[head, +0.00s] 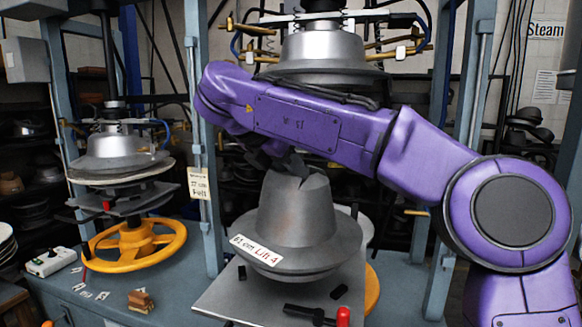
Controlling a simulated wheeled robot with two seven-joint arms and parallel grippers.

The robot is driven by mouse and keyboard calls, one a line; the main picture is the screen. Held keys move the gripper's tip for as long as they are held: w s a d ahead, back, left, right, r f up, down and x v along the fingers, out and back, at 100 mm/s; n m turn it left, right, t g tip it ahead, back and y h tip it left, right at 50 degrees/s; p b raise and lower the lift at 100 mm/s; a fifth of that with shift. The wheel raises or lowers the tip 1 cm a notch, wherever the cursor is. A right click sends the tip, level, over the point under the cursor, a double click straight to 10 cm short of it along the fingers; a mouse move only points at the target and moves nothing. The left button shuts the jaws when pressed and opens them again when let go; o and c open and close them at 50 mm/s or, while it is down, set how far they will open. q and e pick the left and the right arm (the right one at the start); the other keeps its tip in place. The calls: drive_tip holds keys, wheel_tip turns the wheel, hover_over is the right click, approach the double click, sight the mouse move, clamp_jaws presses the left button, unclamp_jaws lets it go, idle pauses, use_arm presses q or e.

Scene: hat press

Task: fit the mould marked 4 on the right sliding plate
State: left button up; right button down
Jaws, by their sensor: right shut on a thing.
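The grey metal mould (296,218) is hat-shaped, with a wide brim. The label on its brim reads "61 cm Lift 4". It stands upright over the right sliding plate (218,300), a flat grey plate at the bottom middle. My left gripper is not in view.
The upper press head (322,52) hangs above my forearm. A lever with a red knob (343,316) and black clamps sit on the plate's front part. Blue posts (200,130) flank the press. A second press with a yellow wheel (135,243) stands at left.

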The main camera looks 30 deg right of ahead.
idle(0.6)
drive_tip(key=shift+f+b, duration=1.35)
drive_tip(key=shift+b, duration=0.05)
drive_tip(key=shift+s+r, duration=0.1)
drive_tip(key=shift+f+b, duration=0.7)
drive_tip(key=shift+b, duration=0.05)
